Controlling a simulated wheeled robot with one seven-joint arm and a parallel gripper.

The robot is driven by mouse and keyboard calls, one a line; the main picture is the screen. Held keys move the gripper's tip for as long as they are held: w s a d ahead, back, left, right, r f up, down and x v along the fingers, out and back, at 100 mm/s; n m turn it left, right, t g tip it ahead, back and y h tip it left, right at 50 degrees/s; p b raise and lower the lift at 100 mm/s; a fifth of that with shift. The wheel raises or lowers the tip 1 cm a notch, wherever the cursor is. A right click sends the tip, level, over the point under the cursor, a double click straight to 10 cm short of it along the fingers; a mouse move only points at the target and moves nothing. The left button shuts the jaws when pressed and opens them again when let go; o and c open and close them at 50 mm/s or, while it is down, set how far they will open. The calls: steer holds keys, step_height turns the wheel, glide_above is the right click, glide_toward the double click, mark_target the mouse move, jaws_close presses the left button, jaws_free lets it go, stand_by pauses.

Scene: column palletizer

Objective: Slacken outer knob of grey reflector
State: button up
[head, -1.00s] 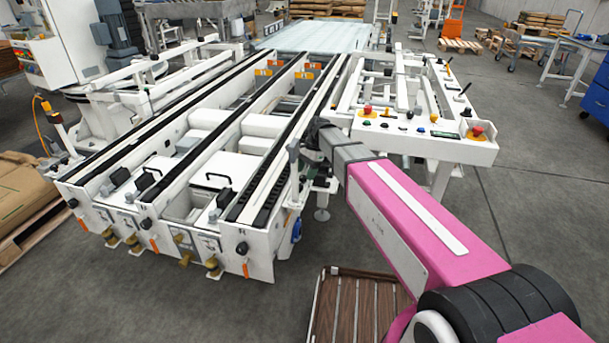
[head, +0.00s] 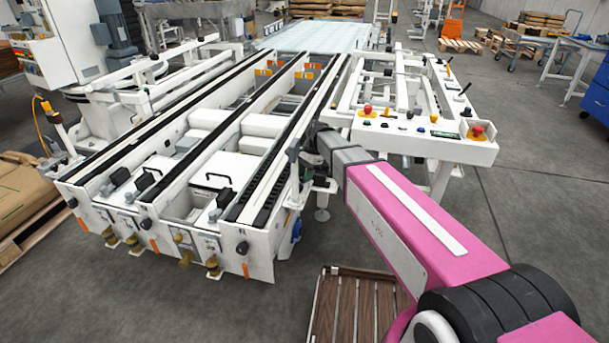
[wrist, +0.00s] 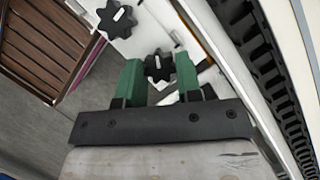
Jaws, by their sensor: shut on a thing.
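In the wrist view my gripper (wrist: 158,81) has two green fingers, one on each side of a black lobed knob (wrist: 159,66) with a white mark on its face. The gripper is shut on this knob. A second black lobed knob (wrist: 117,19), also with a white mark, sits on the white plate further up and left, clear of the fingers. I cannot make out the grey reflector for certain. In the head view my arm reaches to the right side of the conveyor, and my fingers and the knobs cannot be made out there.
The white conveyor frame (head: 262,262) with black belt tracks fills the left and middle. A control panel (head: 440,148) with red buttons stands right of my arm's end. A slatted wooden platform (head: 350,310) is low at the front.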

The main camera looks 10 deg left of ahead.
steer(key=shift+w+a+n+g+h, duration=0.15)
steer(key=shift+n+h, duration=0.4)
steer(key=shift+n, duration=0.9)
steer(key=shift+s+n+g+h, duration=0.1)
steer(key=shift+n+g+h, duration=0.3)
steer(key=shift+n, duration=1.05)
steer(key=o, duration=0.9)
steer(key=shift+o, duration=0.2)
steer(key=v, duration=1)
steer(key=shift+r, duration=0.45)
steer(key=shift+w+a, duration=0.1)
steer(key=shift+a, duration=0.05)
